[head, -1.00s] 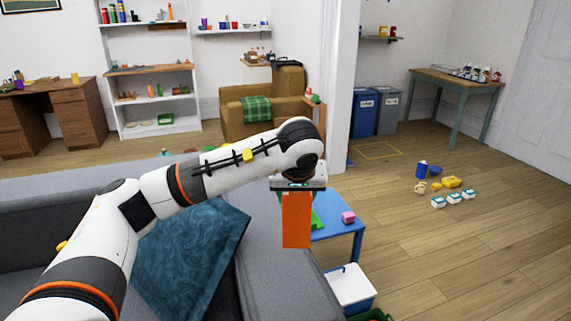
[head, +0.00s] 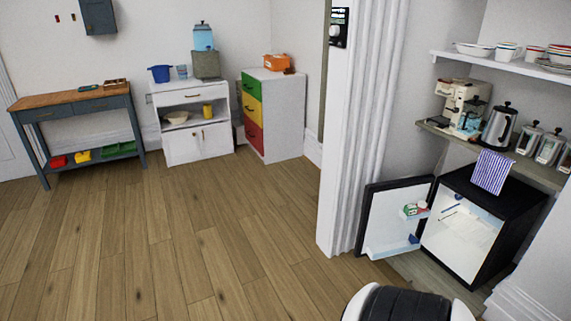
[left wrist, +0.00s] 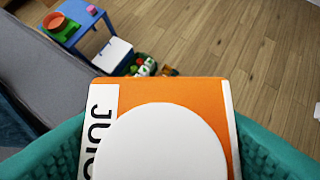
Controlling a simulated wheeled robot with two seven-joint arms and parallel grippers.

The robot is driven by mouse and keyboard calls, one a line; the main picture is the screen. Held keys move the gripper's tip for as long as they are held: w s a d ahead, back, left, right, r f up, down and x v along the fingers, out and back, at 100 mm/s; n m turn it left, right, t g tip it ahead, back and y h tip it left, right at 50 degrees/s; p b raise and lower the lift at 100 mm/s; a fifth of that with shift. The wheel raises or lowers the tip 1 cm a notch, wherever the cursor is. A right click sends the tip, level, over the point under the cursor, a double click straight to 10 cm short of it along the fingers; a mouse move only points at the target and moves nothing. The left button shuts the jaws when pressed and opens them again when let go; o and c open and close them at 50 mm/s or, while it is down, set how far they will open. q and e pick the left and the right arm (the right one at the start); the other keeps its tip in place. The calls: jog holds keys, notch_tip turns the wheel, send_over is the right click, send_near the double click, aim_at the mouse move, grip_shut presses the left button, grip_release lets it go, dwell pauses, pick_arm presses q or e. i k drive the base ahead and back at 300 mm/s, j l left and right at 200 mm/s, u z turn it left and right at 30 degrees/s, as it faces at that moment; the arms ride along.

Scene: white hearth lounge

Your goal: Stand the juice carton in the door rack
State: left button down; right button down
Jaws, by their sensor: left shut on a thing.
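The orange and white juice carton (left wrist: 170,90) fills the lower middle of the left wrist view, with part of its lettering showing. My left gripper (left wrist: 160,135) is shut on it, with a teal finger on either side. In the head view the small black fridge (head: 480,230) stands open at the right. Its door (head: 380,212) is swung out to the left. The pale door rack (head: 392,248) runs low along the door's inner face, with a small blue thing at its right end. My left gripper and the carton are outside the head view. My right gripper is not seen.
A small upper door shelf (head: 415,213) holds little items. A striped towel (head: 491,171) hangs over the fridge front from the counter (head: 540,170), which bears a coffee machine and kettle. A white door frame (head: 355,130) stands left of the fridge. The wooden floor (head: 190,240) is clear.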

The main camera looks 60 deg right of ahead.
aim_at(375, 252)
jog(key=z, duration=0.45)
jog(key=l+z, duration=0.1)
jog(key=z, duration=0.85)
jog(key=i+z, duration=0.1)
jog(key=z, duration=0.35)
jog(key=i+l+z, duration=0.1)
jog(key=i+z, duration=0.15)
jog(key=z, duration=0.2)
jog(key=i+z, duration=0.2)
jog(key=z, duration=0.25)
jog(key=i+z, duration=0.25)
jog(key=z, duration=0.15)
jog(key=i+j+z, duration=0.15)
jog(key=z, duration=0.3)
jog(key=i+j+z, duration=0.15)
jog(key=i+j, duration=0.4)
jog(key=i+j+z, duration=0.2)
jog(key=i+j, duration=0.35)
jog(key=j, duration=0.2)
